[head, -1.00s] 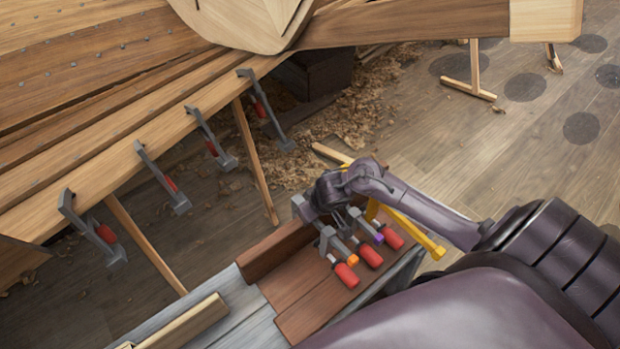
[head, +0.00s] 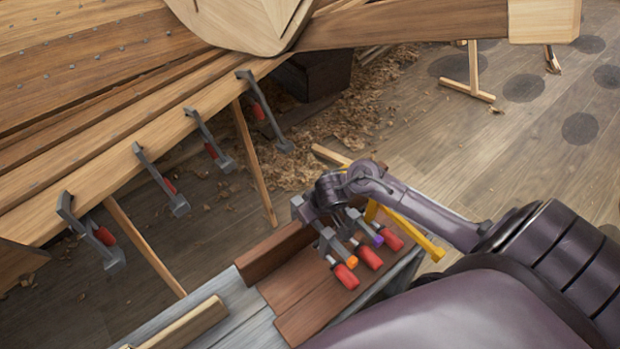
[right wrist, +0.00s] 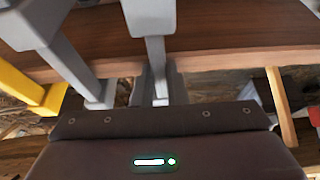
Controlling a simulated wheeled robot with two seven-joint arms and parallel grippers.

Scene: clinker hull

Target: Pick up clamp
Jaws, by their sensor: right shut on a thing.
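Several grey bar clamps with red handles lie together on the brown plank top; their handles show at the front (head: 345,276), the middle (head: 369,257) and the back (head: 391,240). One has an orange collar, another a purple one. My right gripper comes down over their far ends; my wrist hides its fingers in the head view. In the right wrist view my right gripper (right wrist: 156,90) is shut on the grey bar of a clamp (right wrist: 154,50). I cannot tell which handle belongs to it. My left gripper is not in view.
Several more clamps hang along the hull's edge plank (head: 160,180) at left. A yellow bar (head: 420,235) passes behind the handles. A second grey clamp bar (right wrist: 70,65) is close to the held one. Wooden props (head: 255,160) stand below the hull. Floor at upper right is mostly open.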

